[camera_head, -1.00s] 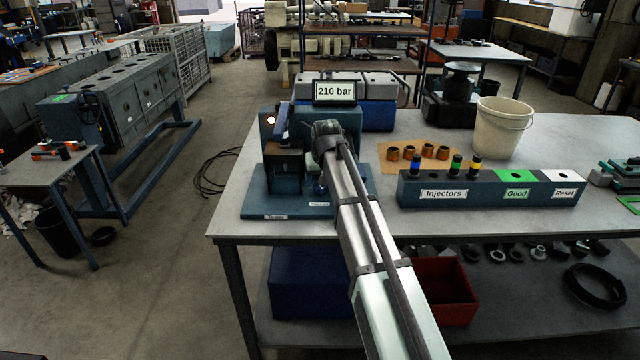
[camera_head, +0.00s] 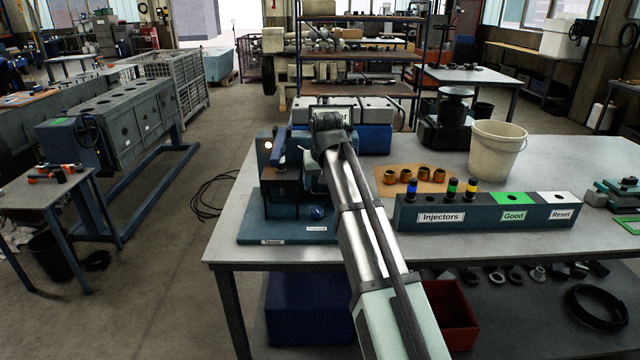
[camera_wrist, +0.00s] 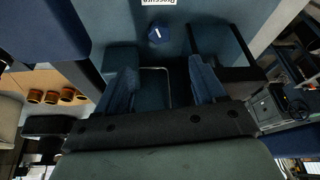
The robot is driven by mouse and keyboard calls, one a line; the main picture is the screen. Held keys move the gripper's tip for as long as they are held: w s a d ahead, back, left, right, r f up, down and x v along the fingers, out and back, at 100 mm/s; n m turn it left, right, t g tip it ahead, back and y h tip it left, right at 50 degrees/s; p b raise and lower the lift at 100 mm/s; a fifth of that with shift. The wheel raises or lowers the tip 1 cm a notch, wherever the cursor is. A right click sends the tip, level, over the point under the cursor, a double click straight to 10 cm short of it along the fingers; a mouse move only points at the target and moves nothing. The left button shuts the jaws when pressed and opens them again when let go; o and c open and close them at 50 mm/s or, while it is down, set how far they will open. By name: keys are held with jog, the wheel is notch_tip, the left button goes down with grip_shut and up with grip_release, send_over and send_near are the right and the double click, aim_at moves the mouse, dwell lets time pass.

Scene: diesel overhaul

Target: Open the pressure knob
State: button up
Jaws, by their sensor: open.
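The pressure knob (camera_head: 317,212) is a small round blue knob on the tester's blue base plate (camera_head: 262,228), beside a white label. It also shows in the wrist view (camera_wrist: 158,33), with a white mark on its face, near the upside-down "Pressure" label (camera_wrist: 158,2). My gripper (camera_wrist: 163,76) is open and empty, its two blue fingers apart. The knob lies beyond the fingertips, roughly in line with the gap, and is not touched. In the head view my wrist is raised above the tester and hides the fingers.
The tester has a lit lamp (camera_head: 268,146) and a blue lever (camera_head: 280,146). To the right are the injector rack (camera_head: 480,213), several brass pieces on a mat (camera_head: 440,187) and a bucket (camera_head: 497,150).

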aim_at(316, 211)
jog(key=a, duration=0.4)
jog(key=w+d+f+m, duration=0.1)
jog(key=f, duration=0.3)
jog(key=w+d+f+m+h, duration=0.1)
jog(key=w+f+m, duration=0.1)
jog(key=f, duration=0.3)
jog(key=w+f+m, duration=0.1)
jog(key=w+f, duration=0.1)
jog(key=f, duration=0.2)
jog(key=shift+w+d+f+m+h, duration=0.2)
jog(key=shift+d+f+m+h, duration=0.2)
dwell(0.3)
